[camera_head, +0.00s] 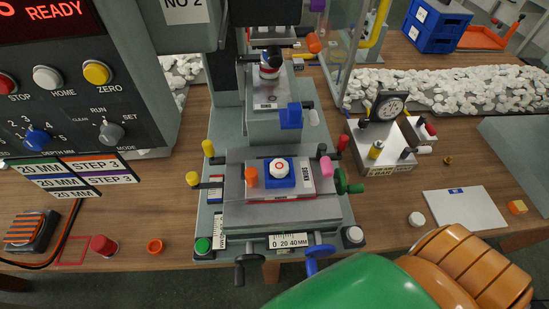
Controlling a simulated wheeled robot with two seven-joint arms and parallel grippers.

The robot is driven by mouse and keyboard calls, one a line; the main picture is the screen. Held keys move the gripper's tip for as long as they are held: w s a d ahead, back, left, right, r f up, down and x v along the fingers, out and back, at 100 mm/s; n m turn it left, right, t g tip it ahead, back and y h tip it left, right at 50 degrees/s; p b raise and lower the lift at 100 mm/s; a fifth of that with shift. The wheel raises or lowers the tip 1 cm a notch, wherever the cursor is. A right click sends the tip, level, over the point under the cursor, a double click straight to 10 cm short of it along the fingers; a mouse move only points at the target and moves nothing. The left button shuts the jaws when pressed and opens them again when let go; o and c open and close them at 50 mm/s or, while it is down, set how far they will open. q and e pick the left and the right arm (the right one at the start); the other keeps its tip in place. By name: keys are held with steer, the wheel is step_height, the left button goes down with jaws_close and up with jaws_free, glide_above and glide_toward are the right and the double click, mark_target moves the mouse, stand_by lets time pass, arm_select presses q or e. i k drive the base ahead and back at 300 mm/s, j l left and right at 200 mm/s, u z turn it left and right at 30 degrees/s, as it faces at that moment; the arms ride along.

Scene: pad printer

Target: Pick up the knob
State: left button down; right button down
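I cannot tell which piece the task calls the knob. A small white round piece (416,219) lies loose on the table at the right, left of a white sheet. A red knob-like piece (103,245) stands on the table at the lower left, beside a red outlined square. A white round piece with a red ring (279,167) sits in the blue holder (279,180) on the printer's table. Neither of my grippers can be made out in this view.
The pad printer (282,216) with its handwheels fills the middle. A gauge stand (380,148) and white sheet (465,208) are at the right. A green and orange shape (400,285) covers the lower right.

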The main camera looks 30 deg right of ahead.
mark_target(279, 167)
steer(key=k+j+z, duration=0.1)
steer(key=j+z, duration=0.3)
steer(key=k+j+z, duration=0.15)
steer(key=z, duration=0.25)
